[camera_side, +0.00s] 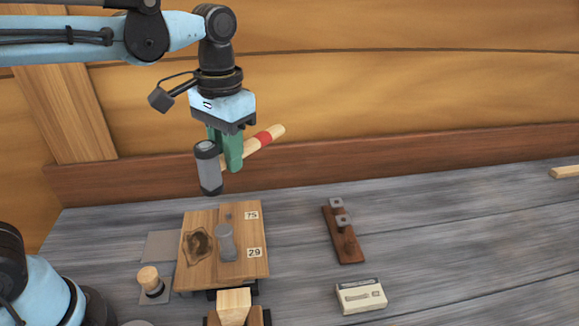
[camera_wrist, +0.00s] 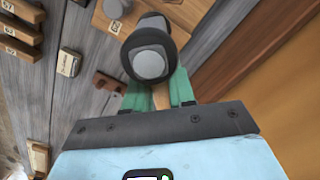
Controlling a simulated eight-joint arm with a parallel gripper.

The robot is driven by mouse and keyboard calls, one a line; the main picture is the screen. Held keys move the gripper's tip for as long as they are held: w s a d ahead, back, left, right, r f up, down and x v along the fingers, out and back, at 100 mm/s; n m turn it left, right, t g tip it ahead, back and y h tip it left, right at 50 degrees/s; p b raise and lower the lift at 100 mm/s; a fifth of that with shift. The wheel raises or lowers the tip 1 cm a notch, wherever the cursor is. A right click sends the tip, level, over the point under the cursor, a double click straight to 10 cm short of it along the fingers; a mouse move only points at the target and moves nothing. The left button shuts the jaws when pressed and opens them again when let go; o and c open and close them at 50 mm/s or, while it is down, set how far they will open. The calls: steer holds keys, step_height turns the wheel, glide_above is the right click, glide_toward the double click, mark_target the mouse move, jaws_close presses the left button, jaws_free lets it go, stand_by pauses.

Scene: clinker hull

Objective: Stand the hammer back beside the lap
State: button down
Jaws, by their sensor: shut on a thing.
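My gripper (camera_side: 226,150) has green fingers and is shut on the hammer's handle, well above the work. The hammer has a grey head (camera_side: 209,172) with a dark cap, hanging at the left of the fingers. Its pale handle (camera_side: 278,131) with a red band slants up to the right. In the wrist view the head (camera_wrist: 150,60) faces the camera in front of my gripper (camera_wrist: 157,92), hiding much of the handle. The lap appears to be the overlapping planks (camera_side: 253,213) below, with labels 75 and 29. A grey cylinder (camera_side: 226,243) is on them.
A wooden-knobbed tool (camera_side: 150,282) stands on a grey patch left of the planks. Another grey patch (camera_side: 160,246) lies bare behind it. A brown strip with square metal pieces (camera_side: 344,235) and a cream box (camera_side: 361,296) lie right. A wooden block (camera_side: 234,306) is in front.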

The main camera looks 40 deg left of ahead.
steer(key=shift+w+d+f+m, duration=0.15)
steer(key=shift+d+f+m, duration=0.05)
steer(key=shift+m, duration=0.1)
steer(key=w+d+f+m, duration=0.1)
steer(key=d+f+m, duration=0.35)
steer(key=m, duration=0.75)
steer(key=w+d+f+m, duration=0.1)
steer(key=d+f+m, duration=0.1)
steer(key=d+m, duration=0.8)
steer(key=shift+w+a+f+m, duration=0.1)
steer(key=shift+a+f+m, duration=0.3)
steer(key=shift+f, duration=0.9)
steer(key=shift+w+a+f+m, duration=0.1)
steer(key=shift+a+f+m, duration=0.25)
steer(key=shift+f, duration=0.95)
steer(key=shift+a+f+m, duration=0.25)
steer(key=shift+f+m, duration=0.2)
steer(key=shift+f, duration=0.85)
steer(key=shift+f, duration=0.45)
steer(key=c, duration=0.9)
jaws_free()
steer(key=shift+o, duration=0.2)
step_height(320, 180, up, 8)
